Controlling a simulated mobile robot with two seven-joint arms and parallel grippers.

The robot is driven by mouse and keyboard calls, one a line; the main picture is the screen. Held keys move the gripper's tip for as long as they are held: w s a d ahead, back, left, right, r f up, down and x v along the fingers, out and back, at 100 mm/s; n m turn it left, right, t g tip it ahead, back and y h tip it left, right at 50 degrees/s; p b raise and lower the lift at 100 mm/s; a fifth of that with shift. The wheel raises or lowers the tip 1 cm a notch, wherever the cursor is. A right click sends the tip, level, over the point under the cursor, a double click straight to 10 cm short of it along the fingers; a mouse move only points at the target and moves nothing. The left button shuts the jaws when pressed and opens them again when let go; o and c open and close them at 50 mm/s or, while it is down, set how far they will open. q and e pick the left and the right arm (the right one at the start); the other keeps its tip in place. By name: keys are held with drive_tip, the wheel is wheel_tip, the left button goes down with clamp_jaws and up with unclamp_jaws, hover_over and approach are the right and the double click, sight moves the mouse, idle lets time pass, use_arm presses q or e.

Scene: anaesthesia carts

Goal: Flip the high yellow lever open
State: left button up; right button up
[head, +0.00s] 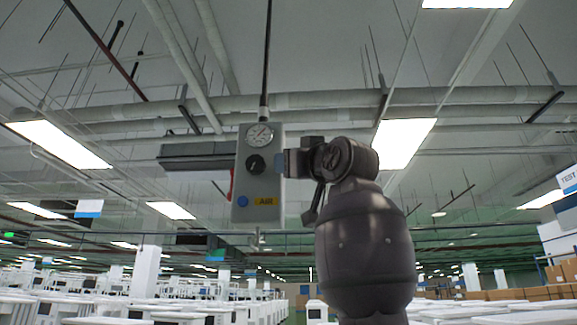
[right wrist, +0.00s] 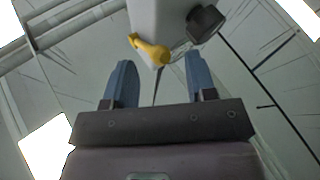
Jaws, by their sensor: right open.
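A grey panel box (head: 258,172) hangs from a pipe high in the head view, with a gauge, a black knob and a yellow AIR label on its face. The yellow lever (right wrist: 150,50) shows at the box's end in the right wrist view; I cannot make it out in the head view. My right gripper (right wrist: 158,72) is open, with the lever ahead between its two blue fingers. Nothing is held, and contact with the lever cannot be told. In the head view the right gripper (head: 291,164) is at the box's right side, partly hidden by my wrist. My left gripper is not in view.
A black knob (right wrist: 205,22) stands out beside the lever in the right wrist view. A red part (head: 231,184) shows at the box's left edge in the head view. Ceiling pipes and lights are above; white carts (head: 140,312) stand far below.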

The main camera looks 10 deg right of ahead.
use_arm(q)
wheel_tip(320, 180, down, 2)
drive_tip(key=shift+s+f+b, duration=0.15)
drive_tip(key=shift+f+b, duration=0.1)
drive_tip(key=shift+b, duration=0.6)
use_arm(e)
drive_tip(key=v, duration=0.8)
drive_tip(key=shift+c, duration=0.4)
